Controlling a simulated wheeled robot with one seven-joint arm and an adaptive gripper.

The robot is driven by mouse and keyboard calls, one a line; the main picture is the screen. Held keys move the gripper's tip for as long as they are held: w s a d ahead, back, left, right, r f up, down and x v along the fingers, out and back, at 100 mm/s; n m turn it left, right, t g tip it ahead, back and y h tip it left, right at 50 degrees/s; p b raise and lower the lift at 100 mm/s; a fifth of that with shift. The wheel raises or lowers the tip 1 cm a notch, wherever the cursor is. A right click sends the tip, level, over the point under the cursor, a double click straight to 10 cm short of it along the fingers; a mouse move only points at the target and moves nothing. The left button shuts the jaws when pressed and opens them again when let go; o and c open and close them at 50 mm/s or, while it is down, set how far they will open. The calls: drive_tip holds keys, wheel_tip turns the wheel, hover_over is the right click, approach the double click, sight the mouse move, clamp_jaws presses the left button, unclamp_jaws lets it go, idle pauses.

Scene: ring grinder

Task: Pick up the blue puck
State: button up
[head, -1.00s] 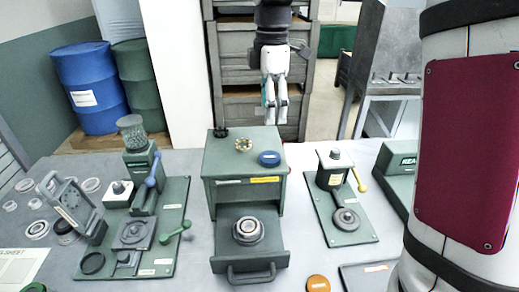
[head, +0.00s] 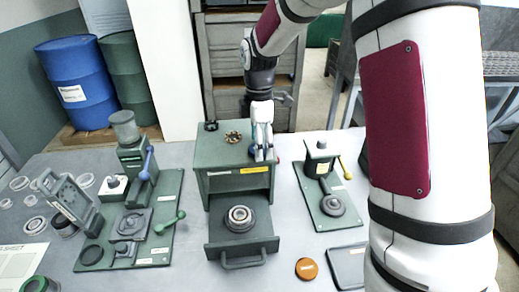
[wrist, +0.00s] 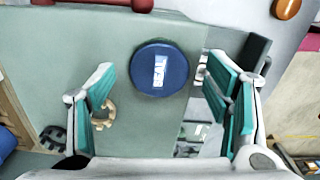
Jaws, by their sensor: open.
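The blue puck (wrist: 160,69) lies flat on top of the green box (wrist: 115,35), label facing up, in the wrist view. My gripper (wrist: 163,85) is open and empty. In the wrist view its teal-padded fingers stand on either side of the puck, with gaps on both sides. I cannot tell the exact height of the fingertips above the box.
A drawer (head: 265,244) holding a metal ring (head: 239,217) stands out in front. A lever press (head: 327,185) is at the right. An orange puck (head: 306,269) lies at the front.

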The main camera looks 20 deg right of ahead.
drive_tip(key=shift+f, duration=0.25)
drive_tip(key=c, duration=1.3)
drive_tip(key=shift+r, duration=0.15)
